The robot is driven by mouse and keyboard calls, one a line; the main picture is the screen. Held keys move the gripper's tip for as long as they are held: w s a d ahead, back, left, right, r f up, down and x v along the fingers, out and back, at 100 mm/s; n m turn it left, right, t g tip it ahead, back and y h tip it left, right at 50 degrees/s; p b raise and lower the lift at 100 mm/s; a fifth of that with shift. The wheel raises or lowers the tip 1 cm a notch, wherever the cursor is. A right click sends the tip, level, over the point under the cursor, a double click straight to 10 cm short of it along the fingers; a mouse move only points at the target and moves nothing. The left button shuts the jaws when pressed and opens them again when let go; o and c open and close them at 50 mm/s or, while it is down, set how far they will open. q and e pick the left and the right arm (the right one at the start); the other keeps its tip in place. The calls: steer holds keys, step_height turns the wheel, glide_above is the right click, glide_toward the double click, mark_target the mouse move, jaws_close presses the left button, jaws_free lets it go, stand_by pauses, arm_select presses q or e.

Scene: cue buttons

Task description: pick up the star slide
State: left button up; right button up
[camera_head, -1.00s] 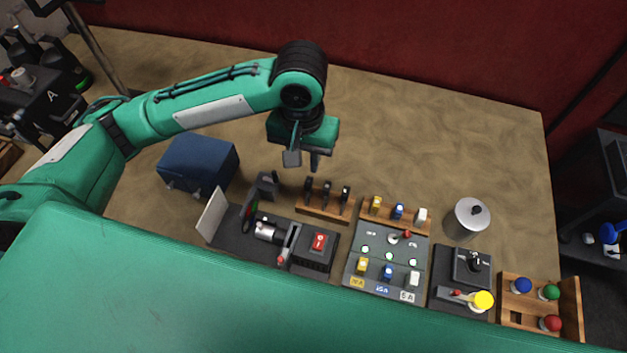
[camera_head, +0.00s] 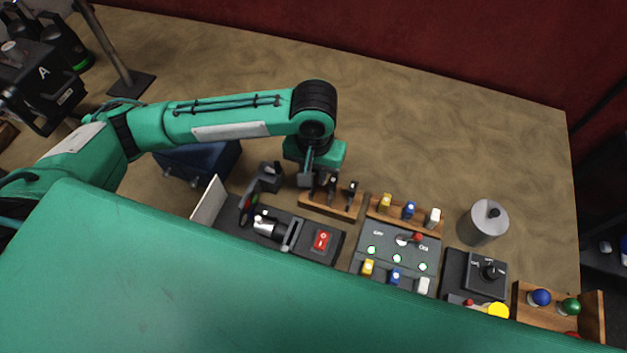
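A small wooden rack (camera_head: 345,212) holds a row of dark upright slides. Two of them, the middle slide (camera_head: 332,188) and the right slide (camera_head: 352,192), show beside my gripper. The left slide is mostly hidden by the gripper. The markings are too small to read, so I cannot tell which one is the star slide. My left gripper (camera_head: 313,181) points down at the left end of the rack, with its fingers at the left slide. Whether they are open or closed on it is not clear. My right gripper is out of view.
To the right are a button panel (camera_head: 385,240), a grey cylinder (camera_head: 484,224) and a dial box (camera_head: 475,272).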

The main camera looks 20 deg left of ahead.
arm_select(q)
step_height(320, 180, down, 6)
steer(key=shift+w+a+r+p, duration=0.15)
steer(key=shift+r+p, duration=0.05)
steer(key=shift+p, duration=0.5)
steer(key=shift+c, duration=0.4)
jaws_close()
